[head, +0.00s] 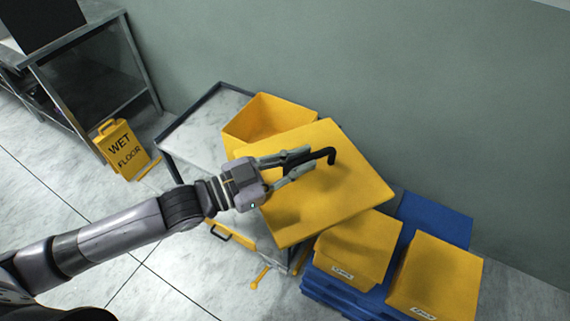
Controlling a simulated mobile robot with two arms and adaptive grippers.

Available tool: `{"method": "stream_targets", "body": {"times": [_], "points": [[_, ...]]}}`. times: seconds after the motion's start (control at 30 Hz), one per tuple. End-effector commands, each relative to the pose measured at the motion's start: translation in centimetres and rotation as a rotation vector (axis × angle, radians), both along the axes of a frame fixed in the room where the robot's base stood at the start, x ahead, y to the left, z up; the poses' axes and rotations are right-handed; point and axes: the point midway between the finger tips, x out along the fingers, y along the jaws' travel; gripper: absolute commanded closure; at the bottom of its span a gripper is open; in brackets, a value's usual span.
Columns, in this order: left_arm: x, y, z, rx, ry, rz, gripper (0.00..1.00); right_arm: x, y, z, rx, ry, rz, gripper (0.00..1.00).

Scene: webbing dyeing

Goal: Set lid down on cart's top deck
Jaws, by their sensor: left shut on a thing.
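A flat yellow lid (345,195) with a dark curved handle (322,158) is held up by my left gripper (305,163). The gripper is shut on the handle, and its arm comes in from the left. The lid is tilted in the picture and covers much of the cart's right side. The cart's grey top deck (192,132) shows at the left of an open yellow bin (268,118) that stands on it. I cannot tell how far the lid is above the deck. My right gripper is not in view.
Two yellow boxes, one nearer the lid (362,245) and one farther right (440,275), stand on a blue pallet (432,217). A yellow wet-floor sign (124,150) stands left of the cart. A metal table (85,70) is at the upper left. A wall runs behind.

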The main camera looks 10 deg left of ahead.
Motion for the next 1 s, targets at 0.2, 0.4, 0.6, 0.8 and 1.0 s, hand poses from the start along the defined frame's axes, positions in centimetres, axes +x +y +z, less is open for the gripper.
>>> {"method": "stream_targets", "body": {"times": [0.2,0.4,0.6,0.8,1.0], "points": [[0.8,-1.2,0.6,0.002,-0.008,-0.083,1.0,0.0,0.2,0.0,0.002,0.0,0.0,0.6],[1.1,-2.0,0.8,0.001,-0.006,-0.134,1.0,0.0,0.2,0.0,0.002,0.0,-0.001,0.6],[1.2,-2.2,0.8,0.002,-0.003,-0.155,1.0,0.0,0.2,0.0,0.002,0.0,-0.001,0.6],[1.2,-2.1,0.9,0.004,-0.008,-0.191,1.0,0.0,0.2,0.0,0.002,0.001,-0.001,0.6],[1.2,-1.3,0.9,0.008,-0.008,-0.256,1.0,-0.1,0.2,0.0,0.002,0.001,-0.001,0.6]]}}
